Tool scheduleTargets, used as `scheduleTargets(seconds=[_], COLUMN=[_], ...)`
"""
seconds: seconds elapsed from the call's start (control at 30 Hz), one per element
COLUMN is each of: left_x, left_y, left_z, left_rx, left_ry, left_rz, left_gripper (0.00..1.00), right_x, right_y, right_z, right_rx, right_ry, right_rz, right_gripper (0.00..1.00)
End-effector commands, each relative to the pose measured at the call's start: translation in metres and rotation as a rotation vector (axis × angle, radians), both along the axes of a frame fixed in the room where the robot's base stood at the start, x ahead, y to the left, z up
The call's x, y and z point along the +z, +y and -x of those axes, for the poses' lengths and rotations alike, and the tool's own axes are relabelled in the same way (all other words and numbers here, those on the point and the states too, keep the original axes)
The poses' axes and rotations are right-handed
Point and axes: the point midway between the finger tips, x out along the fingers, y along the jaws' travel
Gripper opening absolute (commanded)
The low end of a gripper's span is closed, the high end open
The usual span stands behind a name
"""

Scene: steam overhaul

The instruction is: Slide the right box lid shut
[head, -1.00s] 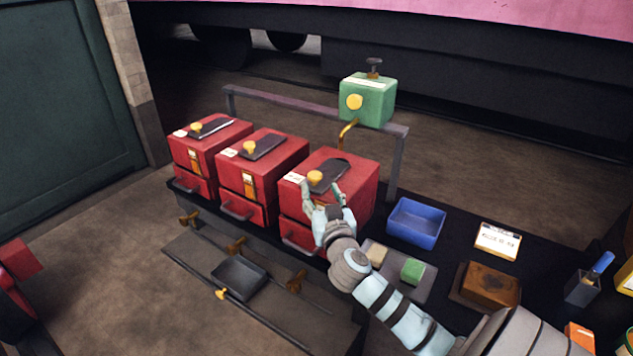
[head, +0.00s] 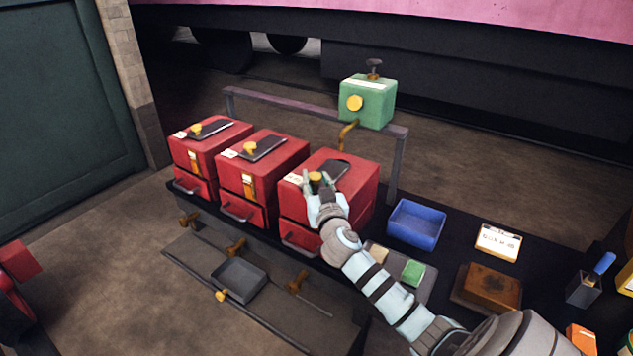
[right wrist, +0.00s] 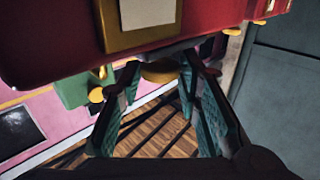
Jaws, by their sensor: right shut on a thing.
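The right red box (head: 355,194) stands at the right end of a row of three red boxes. A dark patch (head: 340,167) shows on its top behind my gripper; I cannot tell how much of it is lid and how much is opening. The yellow knob (head: 315,178) stands at the front of that top. My right gripper (head: 319,182) is shut on the knob, reaching in from the front right. The right wrist view shows the knob (right wrist: 160,70) between the fingertips, below the red box front (right wrist: 60,35). My left gripper is not in view.
The middle box (head: 285,165) stands close on the left. A green box (head: 368,103) sits on the rail behind. A blue tray (head: 417,224), a green block (head: 413,272) and a brown block (head: 490,287) lie to the right. Space above the boxes is clear.

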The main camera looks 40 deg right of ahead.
Motion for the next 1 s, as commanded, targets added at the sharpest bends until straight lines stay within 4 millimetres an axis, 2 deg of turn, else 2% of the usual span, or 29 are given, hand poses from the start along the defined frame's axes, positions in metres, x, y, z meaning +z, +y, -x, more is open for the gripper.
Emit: scheduleTargets(seconds=[0.17,0.4,0.63,0.67,0.77,1.0], left_x=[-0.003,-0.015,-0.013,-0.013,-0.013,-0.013], left_y=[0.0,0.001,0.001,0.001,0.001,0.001], left_z=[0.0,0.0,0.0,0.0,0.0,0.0], left_rx=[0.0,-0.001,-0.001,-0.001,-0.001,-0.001], left_ry=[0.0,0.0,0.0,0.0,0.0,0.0], left_rz=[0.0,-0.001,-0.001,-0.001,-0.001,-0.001], left_gripper=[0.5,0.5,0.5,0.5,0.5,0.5], right_x=[-0.001,-0.001,0.001,0.001,0.001,0.001], right_y=[-0.004,-0.033,-0.035,-0.035,-0.035,-0.033], right_z=[-0.001,-0.01,-0.009,-0.009,-0.009,-0.01], right_rx=[0.0,-0.001,-0.004,-0.005,-0.004,-0.002], right_ry=[-0.001,-0.001,-0.001,-0.001,-0.001,-0.001], right_rz=[0.0,0.002,0.002,0.002,0.002,0.0], right_gripper=[0.0,0.0,0.0,0.32,0.48,0.5])
